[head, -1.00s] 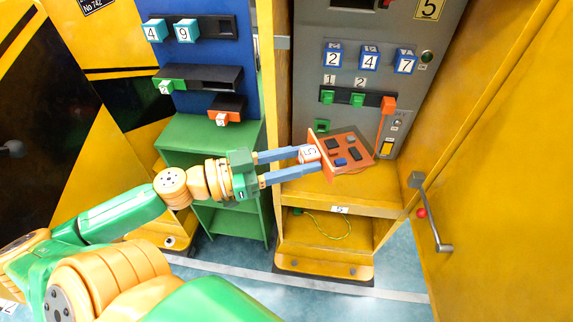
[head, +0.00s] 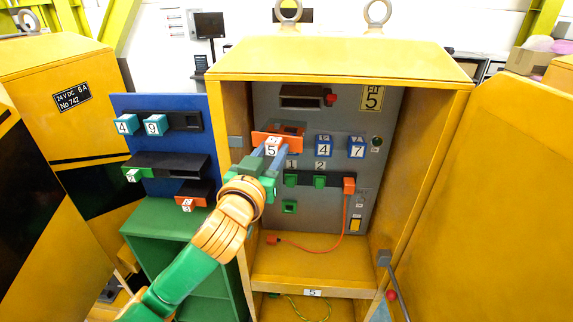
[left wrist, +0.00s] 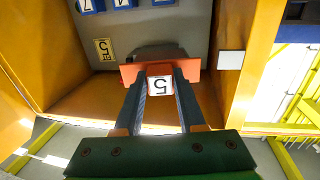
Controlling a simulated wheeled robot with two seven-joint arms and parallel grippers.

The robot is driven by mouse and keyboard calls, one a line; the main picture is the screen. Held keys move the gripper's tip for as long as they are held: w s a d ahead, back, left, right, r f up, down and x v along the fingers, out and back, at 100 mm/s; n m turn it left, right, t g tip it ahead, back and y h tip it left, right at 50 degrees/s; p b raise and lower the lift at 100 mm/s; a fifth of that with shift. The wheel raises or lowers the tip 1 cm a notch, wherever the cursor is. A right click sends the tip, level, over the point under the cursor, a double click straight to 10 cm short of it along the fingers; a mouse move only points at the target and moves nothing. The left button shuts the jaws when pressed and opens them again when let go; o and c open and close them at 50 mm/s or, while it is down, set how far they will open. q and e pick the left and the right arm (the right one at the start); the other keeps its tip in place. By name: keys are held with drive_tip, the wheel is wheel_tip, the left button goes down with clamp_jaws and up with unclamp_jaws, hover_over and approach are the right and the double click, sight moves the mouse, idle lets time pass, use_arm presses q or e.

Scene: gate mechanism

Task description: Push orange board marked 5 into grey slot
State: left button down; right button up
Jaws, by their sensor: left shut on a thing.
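My left gripper (head: 268,152) is shut on that block and holds the board in front of the grey panel (head: 340,112) in the yellow cabinet. In the left wrist view the board (left wrist: 188,75) lies across the fingertips (left wrist: 160,84), with the 5 upside down. A dark slot opening (head: 302,96) with a red tab is high on the panel, above the board in the head view. In the left wrist view a dark opening (left wrist: 160,51) lies just behind the board. I cannot tell whether they touch. My right gripper is out of view.
Blue-framed blocks 4 (head: 323,147) and 7 (head: 357,147) stick out of the panel below the slot. An orange cable (head: 330,247) hangs from an orange plug (head: 349,186) to the cabinet shelf (head: 310,268). Cabinet walls flank the panel. A blue board (head: 150,110) stands at left.

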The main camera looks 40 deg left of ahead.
sight(298, 132)
use_arm(q)
drive_tip(key=shift+w+d+r+n+g+y+p, duration=0.1)
drive_tip(key=shift+d+r+n+g+y+p, duration=0.25)
drive_tip(key=shift+n+y, duration=0.35)
drive_tip(key=d+r+y+p, duration=0.1)
drive_tip(key=d+r+p, duration=0.15)
drive_tip(key=d, duration=0.25)
drive_tip(key=shift+n+g, duration=0.3)
drive_tip(key=shift+g, duration=0.15)
drive_tip(key=shift+r+b+x, duration=0.15)
drive_tip(key=shift+b+x, duration=0.1)
drive_tip(key=shift+x, duration=1.45)
drive_tip(key=shift+r+b+x, duration=0.15)
drive_tip(key=shift+b+x, duration=0.05)
drive_tip(key=shift+x, duration=1.45)
drive_tip(key=shift+a, duration=0.15)
drive_tip(key=shift+x, duration=1.15)
drive_tip(key=shift+x, duration=2.9)
